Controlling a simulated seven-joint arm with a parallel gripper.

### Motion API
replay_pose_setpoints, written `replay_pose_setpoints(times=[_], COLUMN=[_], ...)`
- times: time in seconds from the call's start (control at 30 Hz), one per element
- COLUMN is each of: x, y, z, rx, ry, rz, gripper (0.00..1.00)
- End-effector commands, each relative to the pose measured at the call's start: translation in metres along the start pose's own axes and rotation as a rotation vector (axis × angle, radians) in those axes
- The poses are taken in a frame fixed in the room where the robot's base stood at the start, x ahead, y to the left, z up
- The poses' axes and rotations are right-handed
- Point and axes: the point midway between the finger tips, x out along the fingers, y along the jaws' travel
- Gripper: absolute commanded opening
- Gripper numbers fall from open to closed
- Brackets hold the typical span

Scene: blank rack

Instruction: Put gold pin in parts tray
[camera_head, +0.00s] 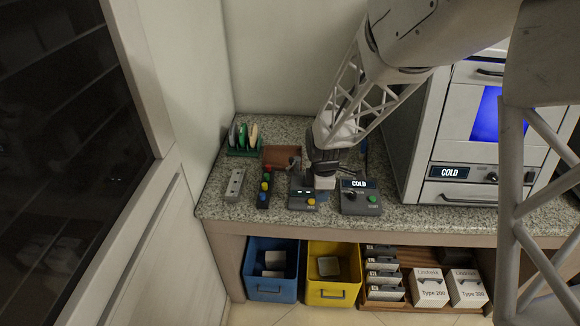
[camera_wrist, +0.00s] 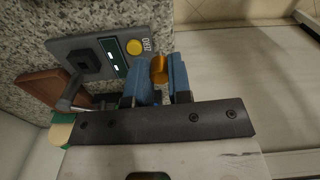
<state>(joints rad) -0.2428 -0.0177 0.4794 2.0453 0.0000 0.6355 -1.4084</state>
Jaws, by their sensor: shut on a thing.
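The gold pin (camera_wrist: 159,69) shows in the wrist view as a short gold cylinder between the blue fingers of my gripper (camera_wrist: 162,78), which is shut on it. In the head view my gripper (camera_head: 324,182) hangs over the counter's front part, just beside the grey device with a yellow button; I cannot make out the pin there. A reddish-brown tray (camera_head: 282,154), likely the parts tray, lies on the counter behind and left of my gripper. Its edge also shows in the wrist view (camera_wrist: 38,87). Its inside is mostly unclear.
The grey device (camera_head: 302,198) marked ZERO stands by my gripper, with a COLD control box (camera_head: 360,199) to its right. A coloured button strip (camera_head: 265,187), a grey block (camera_head: 235,184) and a green rack (camera_head: 243,149) stand left. A white oven (camera_head: 465,135) blocks the right.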

Motion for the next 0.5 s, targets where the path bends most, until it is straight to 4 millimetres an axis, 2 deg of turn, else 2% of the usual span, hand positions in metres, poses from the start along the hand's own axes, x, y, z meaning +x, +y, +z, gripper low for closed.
replay_pose_setpoints(times=[0.17, 0.5], x=[-0.003, -0.008], y=[0.039, 0.131], z=[0.004, 0.022], rx=[0.108, 0.391], ry=[0.0, 0.0], rz=[0.001, 0.001], gripper=[0.0, 0.0])
